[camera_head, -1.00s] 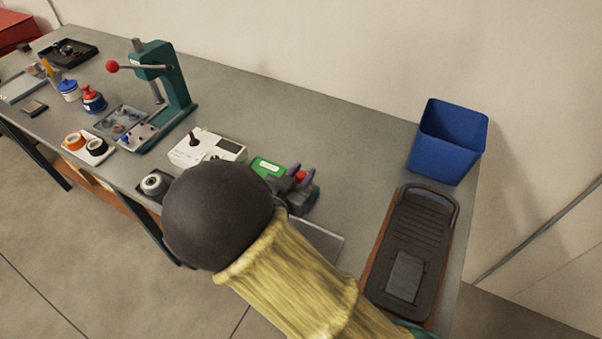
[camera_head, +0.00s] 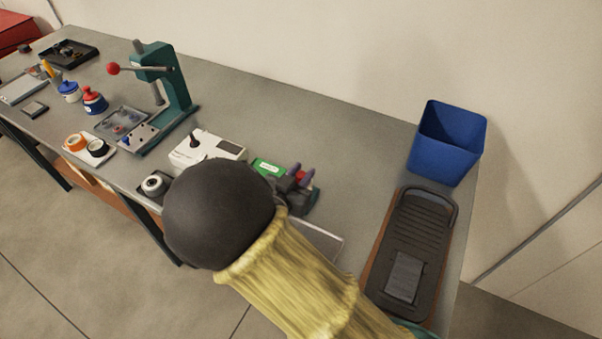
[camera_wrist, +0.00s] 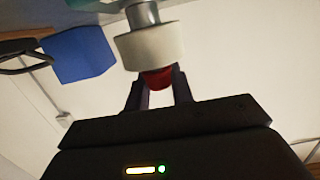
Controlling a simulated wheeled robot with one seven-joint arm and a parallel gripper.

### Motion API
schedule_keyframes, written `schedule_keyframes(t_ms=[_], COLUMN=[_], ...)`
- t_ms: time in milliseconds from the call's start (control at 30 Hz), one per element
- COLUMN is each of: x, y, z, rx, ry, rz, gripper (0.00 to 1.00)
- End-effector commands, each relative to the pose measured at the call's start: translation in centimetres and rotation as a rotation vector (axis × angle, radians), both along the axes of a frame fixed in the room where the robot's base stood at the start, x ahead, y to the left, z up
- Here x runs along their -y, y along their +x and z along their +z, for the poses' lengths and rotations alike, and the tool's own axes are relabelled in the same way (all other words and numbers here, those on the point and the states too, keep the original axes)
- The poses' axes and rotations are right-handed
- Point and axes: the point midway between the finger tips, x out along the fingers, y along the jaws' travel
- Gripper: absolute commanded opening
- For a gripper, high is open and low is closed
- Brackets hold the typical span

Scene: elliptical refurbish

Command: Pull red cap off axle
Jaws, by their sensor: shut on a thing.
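In the wrist view, the two dark fingers of my gripper (camera_wrist: 161,92) are closed around a red cap (camera_wrist: 158,77). The cap touches or sits partly inside a pale wheel-like ring (camera_wrist: 150,48) on a grey metal axle (camera_wrist: 143,14). No gap shows between cap and ring. The wrist picture appears upside down, with the bench at its top.
A green press (camera_head: 168,90) stands left. Bare bench (camera_head: 330,135) lies behind.

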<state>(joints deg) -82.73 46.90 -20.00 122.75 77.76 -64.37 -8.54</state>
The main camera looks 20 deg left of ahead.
Motion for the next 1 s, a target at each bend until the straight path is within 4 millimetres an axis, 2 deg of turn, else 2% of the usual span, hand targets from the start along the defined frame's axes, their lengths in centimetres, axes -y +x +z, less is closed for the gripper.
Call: schedule_keyframes(t_ms=[800,1000], x=[0.0,0.0], y=[0.0,0.0], z=[4.3,4.5], rx=[0.001,0.001], ry=[0.001,0.0], rz=[0.001,0.001], gripper=[0.0,0.0])
